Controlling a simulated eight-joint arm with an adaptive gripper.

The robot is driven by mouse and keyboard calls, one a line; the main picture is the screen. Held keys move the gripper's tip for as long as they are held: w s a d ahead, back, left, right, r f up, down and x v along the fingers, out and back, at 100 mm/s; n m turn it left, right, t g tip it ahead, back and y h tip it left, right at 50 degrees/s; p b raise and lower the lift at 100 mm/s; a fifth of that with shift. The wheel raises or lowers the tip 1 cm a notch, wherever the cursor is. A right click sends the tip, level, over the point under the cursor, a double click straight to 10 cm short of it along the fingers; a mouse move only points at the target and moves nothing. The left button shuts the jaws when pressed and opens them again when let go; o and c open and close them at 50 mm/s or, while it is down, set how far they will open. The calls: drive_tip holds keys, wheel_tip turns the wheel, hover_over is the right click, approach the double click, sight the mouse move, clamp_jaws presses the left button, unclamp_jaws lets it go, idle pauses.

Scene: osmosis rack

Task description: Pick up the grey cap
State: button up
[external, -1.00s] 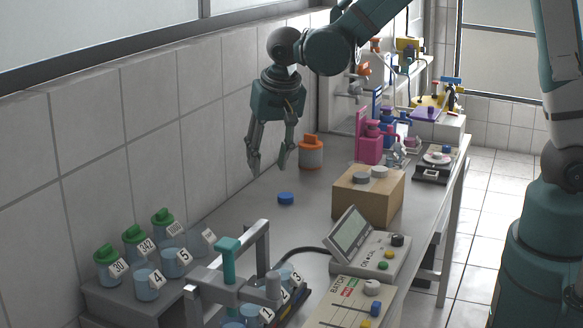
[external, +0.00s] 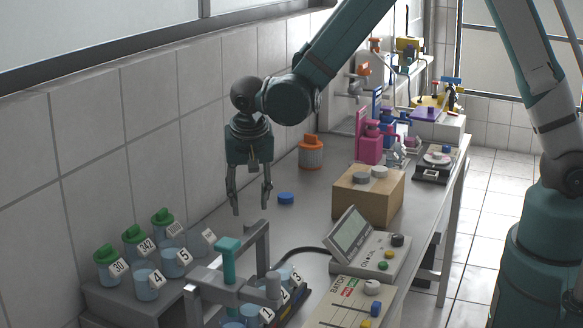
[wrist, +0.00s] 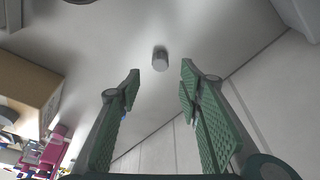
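My gripper (external: 250,210) points down over the bench, left of the cardboard box. In the wrist view my gripper (wrist: 160,80) has its two green padded fingers apart, with nothing between them. A small grey cylinder, which looks like a grey cap (wrist: 160,60), stands on the bench just beyond the fingertips, roughly centred between them. Another grey round cap (external: 361,178) lies on the cardboard box (external: 362,205), beside a white one (external: 380,172).
A blue cap (external: 286,198) lies on the bench right of my gripper. A metal rack with a teal handle (external: 228,258) stands in front. Labelled jars (external: 148,283) are at the left, by the tiled wall. A control box (external: 370,250) is at the right. An orange-and-grey container (external: 311,153) stands behind.

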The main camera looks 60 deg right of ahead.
sight(249, 224)
drive_tip(key=shift+f, duration=0.1)
drive_tip(key=shift+x, duration=1.2)
drive_tip(key=shift+d+f, duration=0.1)
drive_tip(key=shift+f, duration=0.05)
drive_tip(key=shift+x, duration=2.4)
drive_tip(key=c, duration=0.8)
